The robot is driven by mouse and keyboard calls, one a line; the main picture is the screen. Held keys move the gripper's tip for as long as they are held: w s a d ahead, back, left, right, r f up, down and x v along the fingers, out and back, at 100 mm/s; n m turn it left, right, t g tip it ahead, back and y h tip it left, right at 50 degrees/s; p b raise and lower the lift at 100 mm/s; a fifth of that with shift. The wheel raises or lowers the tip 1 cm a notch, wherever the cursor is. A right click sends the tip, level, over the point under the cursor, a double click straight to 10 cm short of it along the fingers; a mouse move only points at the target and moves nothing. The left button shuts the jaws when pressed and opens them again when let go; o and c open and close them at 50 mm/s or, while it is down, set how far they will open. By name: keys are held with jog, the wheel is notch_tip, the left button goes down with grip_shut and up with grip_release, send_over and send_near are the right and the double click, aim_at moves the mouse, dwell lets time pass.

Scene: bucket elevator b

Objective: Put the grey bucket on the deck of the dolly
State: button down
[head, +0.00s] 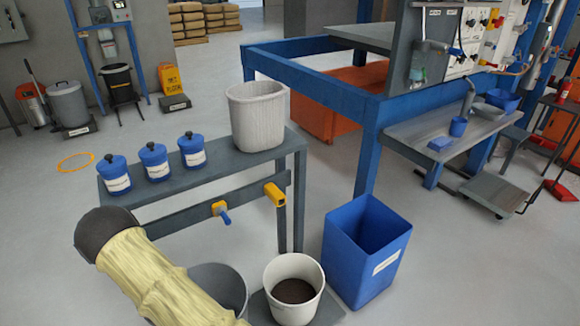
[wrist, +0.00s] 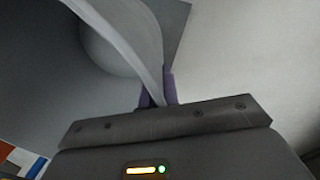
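The grey bucket (head: 222,284) stands at the bottom of the head view, partly hidden by my sleeved arm. In the wrist view, its pale curved wall (wrist: 145,45) runs down between the fingers of my gripper (wrist: 158,90). The fingers look closed on this wall, one on each side. My gripper is outside the head view. A low grey platform on casters with a handle, which looks like the dolly (head: 490,191), stands at the far right. Its deck is bare.
A white bucket of dark material (head: 312,300) stands on a dark plate, right of the grey bucket. A blue bin (head: 352,262) is beside it. A bench (head: 225,172) holds a ribbed bin (head: 258,118) and blue jars (head: 153,160). Open floor (head: 460,265) lies before the dolly.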

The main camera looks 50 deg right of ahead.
jog(key=s+d+r+m+p, duration=0.1)
jog(key=s+r+m+p, duration=0.1)
jog(key=r+p, duration=0.8)
jog(key=s+p, duration=0.1)
jog(key=p, duration=0.6)
jog(key=shift+d, duration=0.35)
jog(key=shift+f, duration=0.15)
